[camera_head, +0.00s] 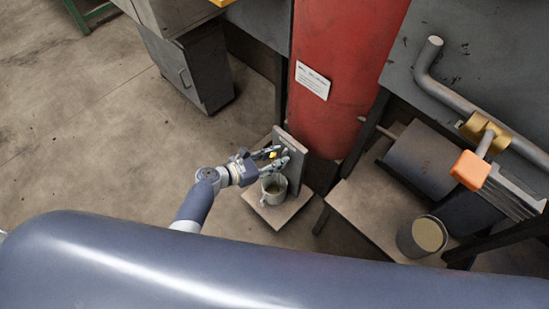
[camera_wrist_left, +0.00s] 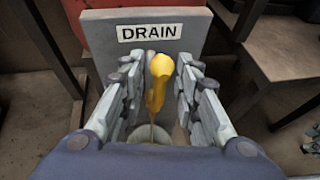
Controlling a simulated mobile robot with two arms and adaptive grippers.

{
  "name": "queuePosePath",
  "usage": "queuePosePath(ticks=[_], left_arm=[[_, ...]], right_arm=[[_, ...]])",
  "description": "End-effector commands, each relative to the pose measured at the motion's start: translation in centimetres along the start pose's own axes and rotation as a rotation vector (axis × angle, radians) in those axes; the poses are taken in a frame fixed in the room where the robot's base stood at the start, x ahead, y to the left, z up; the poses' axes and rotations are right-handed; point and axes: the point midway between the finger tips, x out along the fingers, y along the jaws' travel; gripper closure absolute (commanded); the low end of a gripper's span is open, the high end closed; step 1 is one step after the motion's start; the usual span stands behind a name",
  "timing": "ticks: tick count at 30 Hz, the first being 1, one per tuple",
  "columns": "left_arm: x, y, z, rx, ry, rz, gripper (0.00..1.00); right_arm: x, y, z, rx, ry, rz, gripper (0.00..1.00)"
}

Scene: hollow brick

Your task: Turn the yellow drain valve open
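The yellow drain valve handle (camera_wrist_left: 158,82) stands in front of a grey plate (camera_wrist_left: 190,32) with a DRAIN label. It shows small in the head view (camera_head: 273,155). My left gripper (camera_wrist_left: 158,95) is open, with one finger on each side of the handle. Gaps show between the fingers and the handle. In the head view the left gripper (camera_head: 279,160) reaches in from the left, above a small pail (camera_head: 272,188). A thin brownish line runs down from the handle towards the pail; I cannot tell if it is liquid.
A red tank (camera_head: 340,90) stands behind the plate. The pail rests on a low slab (camera_head: 270,213). To the right are a table (camera_head: 375,205), a can (camera_head: 422,236) and a pipe with an orange handle (camera_head: 470,170). Floor at the left is clear.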

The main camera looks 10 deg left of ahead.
Motion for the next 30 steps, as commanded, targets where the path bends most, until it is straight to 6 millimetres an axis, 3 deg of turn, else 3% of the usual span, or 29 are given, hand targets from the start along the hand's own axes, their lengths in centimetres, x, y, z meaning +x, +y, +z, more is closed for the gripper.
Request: queuePosePath(ticks=[10,24,30], left_arm=[[-1.4,0.1,-0.5,0.001,0.007,0.004,0.70],[-10.1,0.0,-0.2,0.002,0.005,0.001,0.70],[-11.8,0.0,-0.1,0.002,0.002,0.000,0.70]], right_arm=[[0.0,-0.1,0.2,0.001,-0.004,-0.002,0.72],[0.0,-0.1,0.1,0.000,-0.002,-0.001,0.72],[0.0,0.0,0.1,0.000,-0.001,-0.001,0.72]])
